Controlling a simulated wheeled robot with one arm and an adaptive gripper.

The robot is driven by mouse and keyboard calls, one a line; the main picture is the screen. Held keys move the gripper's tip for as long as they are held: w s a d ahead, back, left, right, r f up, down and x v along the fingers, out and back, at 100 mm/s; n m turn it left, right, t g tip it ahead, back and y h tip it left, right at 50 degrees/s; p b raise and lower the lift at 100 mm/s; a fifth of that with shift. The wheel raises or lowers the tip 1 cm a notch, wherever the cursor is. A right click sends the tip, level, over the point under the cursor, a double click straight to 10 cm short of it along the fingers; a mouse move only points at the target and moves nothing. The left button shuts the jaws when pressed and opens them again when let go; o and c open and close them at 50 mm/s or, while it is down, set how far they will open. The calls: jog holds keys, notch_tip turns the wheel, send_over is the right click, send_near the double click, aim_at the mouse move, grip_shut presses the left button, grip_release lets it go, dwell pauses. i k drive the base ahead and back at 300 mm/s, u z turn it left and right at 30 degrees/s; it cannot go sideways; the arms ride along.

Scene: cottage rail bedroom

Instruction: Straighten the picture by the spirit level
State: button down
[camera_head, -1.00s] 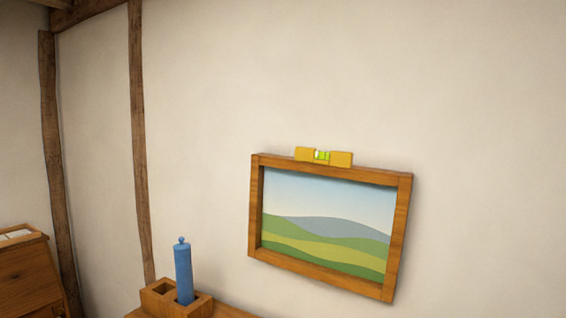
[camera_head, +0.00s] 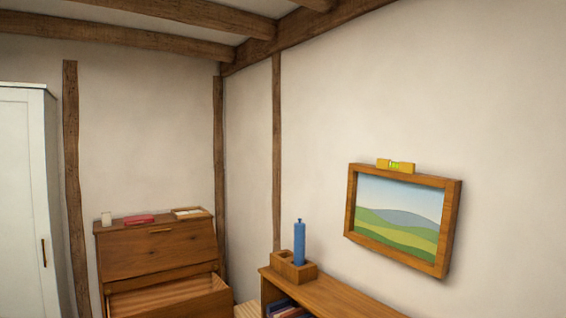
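The framed picture (camera_head: 398,217), a landscape of green hills in a wooden frame, hangs on the wall at the right. It is tilted in the view, with its right side lower; perspective may add to this slant. The yellow spirit level (camera_head: 382,163) rests on the frame's top edge, left of the middle. My gripper is not in view.
Below the picture is a wooden shelf unit (camera_head: 335,297) with a wooden holder (camera_head: 283,268) and a blue cylinder (camera_head: 299,243) on it. A wooden bureau (camera_head: 155,254) with its lower drawer open stands in the corner. A white wardrobe (camera_head: 22,200) is at the far left.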

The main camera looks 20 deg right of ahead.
aim_at(409, 219)
jog(key=u, duration=0.8)
jog(key=i, duration=1.8)
jog(key=z, duration=0.5)
jog(key=i, duration=1.45)
jog(key=z, duration=1.75)
jog(key=i, duration=0.8)
jog(key=z, duration=0.9)
